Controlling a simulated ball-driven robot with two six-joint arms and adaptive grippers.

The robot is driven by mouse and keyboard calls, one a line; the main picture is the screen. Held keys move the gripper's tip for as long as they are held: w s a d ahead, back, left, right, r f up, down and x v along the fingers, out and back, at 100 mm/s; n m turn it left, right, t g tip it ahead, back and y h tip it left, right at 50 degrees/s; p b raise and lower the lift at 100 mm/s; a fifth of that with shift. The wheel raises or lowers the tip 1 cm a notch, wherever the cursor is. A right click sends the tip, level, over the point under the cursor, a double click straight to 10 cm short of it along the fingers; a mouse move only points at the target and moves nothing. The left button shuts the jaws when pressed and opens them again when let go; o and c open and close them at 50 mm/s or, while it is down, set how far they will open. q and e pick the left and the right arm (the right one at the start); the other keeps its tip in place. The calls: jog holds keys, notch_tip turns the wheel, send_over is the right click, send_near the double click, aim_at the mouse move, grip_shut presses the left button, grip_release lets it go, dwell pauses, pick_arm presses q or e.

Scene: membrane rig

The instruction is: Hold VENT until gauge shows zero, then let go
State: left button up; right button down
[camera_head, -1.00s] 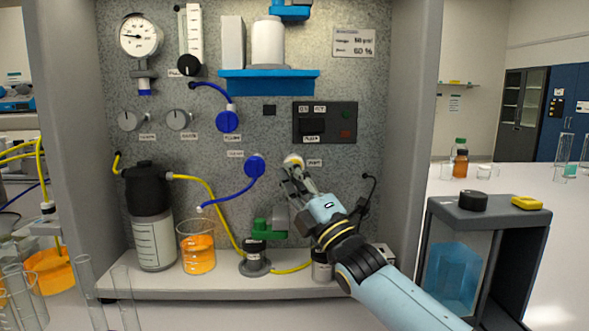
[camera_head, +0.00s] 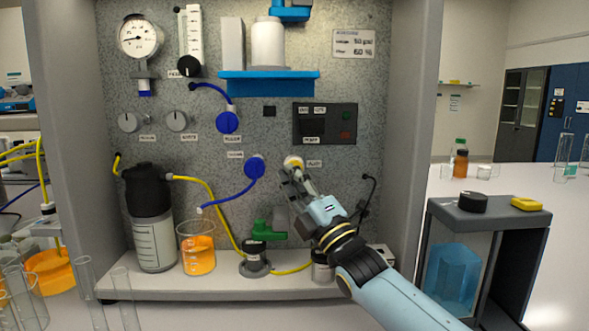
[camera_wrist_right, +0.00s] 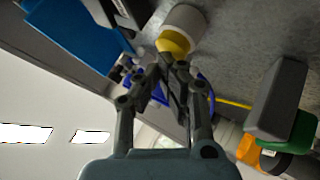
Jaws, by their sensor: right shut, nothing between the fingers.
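A round white-and-yellow button (camera_head: 293,161) sits on the grey speckled panel, with a small label to its right that I cannot read clearly. In the right wrist view the button (camera_wrist_right: 183,30) lies just beyond the fingertips. My right gripper (camera_head: 287,173) is shut and empty, its tips at the button's lower edge; I cannot tell whether they press it. It also shows in the right wrist view (camera_wrist_right: 168,70). The round white gauge (camera_head: 140,36) is at the panel's upper left. Its dark needle points left; its numbers are too small to read. My left gripper is out of view.
A blue valve knob (camera_head: 254,167) is left of the button. A dark switch box (camera_head: 343,123) is above right.

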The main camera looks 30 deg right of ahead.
jog(key=shift+s+a, duration=0.3)
jog(key=shift+s, duration=0.35)
jog(key=shift+p, duration=0.3)
jog(key=s, duration=0.1)
jog(key=s+a+p, duration=0.1)
jog(key=s, duration=0.1)
jog(key=s+a+p, duration=0.1)
jog(key=shift+s+a, duration=0.1)
jog(key=shift+s, duration=0.15)
